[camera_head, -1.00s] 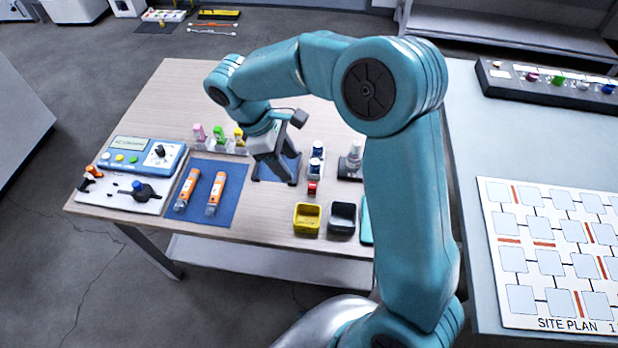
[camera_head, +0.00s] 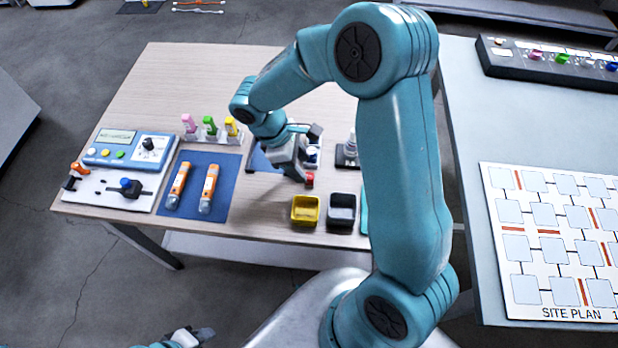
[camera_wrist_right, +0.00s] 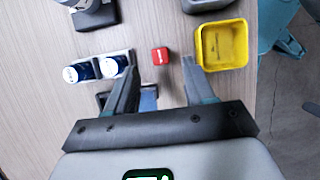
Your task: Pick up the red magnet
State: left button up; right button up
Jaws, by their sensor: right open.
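The red magnet (camera_head: 309,181) is a small red block on the wooden table, in front of the blue-and-white pots. In the right wrist view the red magnet (camera_wrist_right: 160,56) shows between the fingertips, with bare table around it. My right gripper (camera_head: 300,178) is open and just beside the magnet in the head view; its open fingers (camera_wrist_right: 160,62) hold nothing. I cannot tell how high the fingertips are above the table. My left gripper (camera_head: 200,334) shows only in small part at the bottom edge of the head view.
A yellow bin (camera_head: 305,221) and a grey bin (camera_head: 341,222) stand just in front of the magnet. The blue-and-white pots (camera_wrist_right: 112,66) stand close to one finger. Orange tubes lie on a blue mat (camera_head: 222,208) to the left. Table between mat and yellow bin is clear.

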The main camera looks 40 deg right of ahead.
aim_at(308, 175)
jog(key=x, duration=0.6)
jog(key=shift+a, duration=0.1)
jog(key=shift+w, duration=0.1)
grip_shut()
